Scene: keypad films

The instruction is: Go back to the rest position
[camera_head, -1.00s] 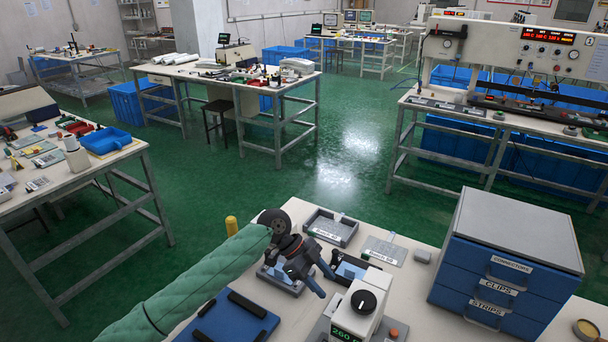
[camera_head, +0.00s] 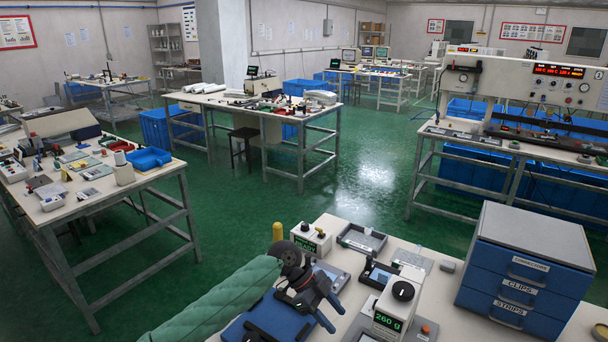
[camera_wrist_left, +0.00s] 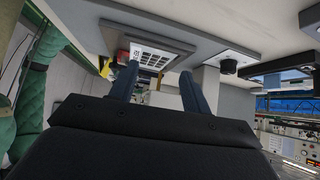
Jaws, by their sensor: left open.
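My left gripper (camera_head: 334,316) is open, with nothing between its fingers. In the head view it hangs at the end of my green-sleeved arm, in front of the blue board (camera_head: 262,322) and left of the white scale-like unit (camera_head: 393,308) reading 260 g. In the left wrist view the two dark blue fingers (camera_wrist_left: 158,88) stand apart. A pale panel with a keypad-like grid (camera_wrist_left: 153,60) shows beyond them. My right gripper is out of view.
The bench also holds a white box with a green display (camera_head: 311,236), a grey tray (camera_head: 361,239) and a blue drawer cabinet (camera_head: 523,268) at the right. Another cluttered bench (camera_head: 95,200) stands at the left. Green floor (camera_head: 225,240) lies open between.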

